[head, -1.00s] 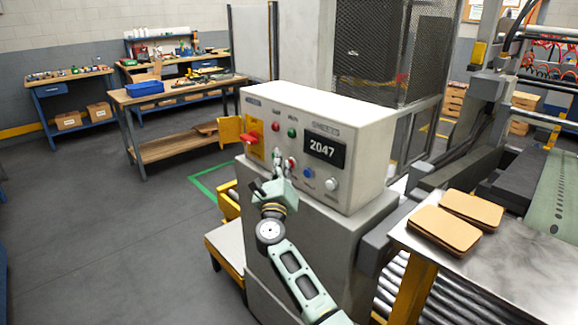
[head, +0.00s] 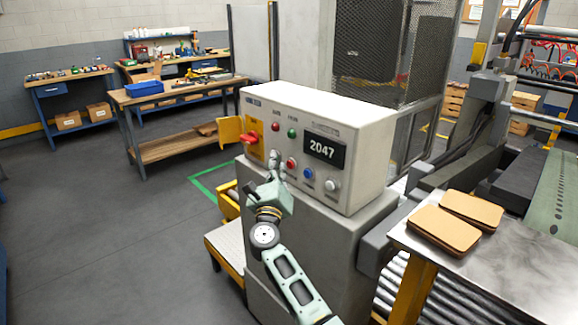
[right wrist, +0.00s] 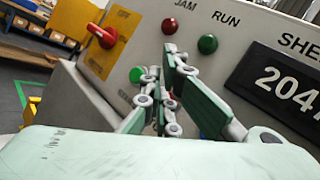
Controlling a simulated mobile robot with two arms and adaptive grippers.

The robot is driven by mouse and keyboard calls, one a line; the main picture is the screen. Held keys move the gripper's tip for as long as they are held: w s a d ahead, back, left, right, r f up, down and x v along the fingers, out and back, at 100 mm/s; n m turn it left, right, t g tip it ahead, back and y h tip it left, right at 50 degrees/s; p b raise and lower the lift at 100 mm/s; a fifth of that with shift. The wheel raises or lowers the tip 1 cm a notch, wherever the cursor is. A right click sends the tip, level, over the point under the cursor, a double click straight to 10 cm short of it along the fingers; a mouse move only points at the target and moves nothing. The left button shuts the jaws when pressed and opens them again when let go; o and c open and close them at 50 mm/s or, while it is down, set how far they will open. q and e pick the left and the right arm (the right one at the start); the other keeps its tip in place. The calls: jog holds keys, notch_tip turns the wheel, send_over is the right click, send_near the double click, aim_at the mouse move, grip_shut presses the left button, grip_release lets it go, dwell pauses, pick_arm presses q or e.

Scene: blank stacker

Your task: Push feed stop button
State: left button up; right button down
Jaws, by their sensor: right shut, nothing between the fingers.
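The control box (head: 335,130) carries a row of controls on its sloped front. A red button (head: 291,163) shows clear just right of my right gripper (head: 273,160). In the right wrist view, red (right wrist: 172,93) shows in part behind the fingers, and a green button (right wrist: 136,75) sits left of them. No feed stop label is readable. My right gripper is shut and empty, its fingertips close to the panel beside the red button; I cannot tell whether they touch it. In the right wrist view the fingers (right wrist: 165,62) come together before the panel. My left gripper is not in view.
Above are a red JAM lamp (right wrist: 169,25) and green RUN lamp (right wrist: 207,44). A blue button (head: 308,173) and pale knob (head: 332,185) sit right. A red rotary switch (head: 249,138) sticks out left. A display (head: 323,149) reads 2047. A metal table (head: 510,265) stands right.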

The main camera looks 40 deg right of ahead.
jog(key=shift+s+a, duration=0.15)
jog(key=shift+a, duration=2.35)
jog(key=shift+f, duration=0.1)
jog(key=s+a+f+n+y, duration=0.1)
jog(key=a+f+n+y, duration=0.25)
jog(key=f+n, duration=0.4)
jog(key=s+a+f+n+t+y, duration=0.1)
jog(key=a+f+n+y, duration=0.3)
jog(key=f, duration=0.7)
jog(key=a+f+n+y, duration=0.2)
jog(key=a+f+n, duration=0.1)
jog(key=f+n, duration=0.5)
jog(key=s+a+f+n+g+y, duration=0.2)
jog(key=s+a+f+n, duration=0.15)
jog(key=s+f, duration=0.55)
jog(key=s+a+f+n+g+y, duration=0.25)
jog(key=s+f+n, duration=0.2)
jog(key=f, duration=0.85)
jog(key=s+f+n+g, duration=0.3)
jog(key=s+f, duration=0.4)
jog(key=s, duration=0.8)
jog(key=s+f+n+g, duration=0.4)
jog(key=s+f+n, duration=0.2)
jog(key=s, duration=0.9)
jog(key=s+f+n+g, duration=0.4)
jog(key=s+f, duration=0.5)
jog(key=s, duration=0.6)
jog(key=shift+a+n, duration=0.25)
jog(key=shift+n, duration=0.2)
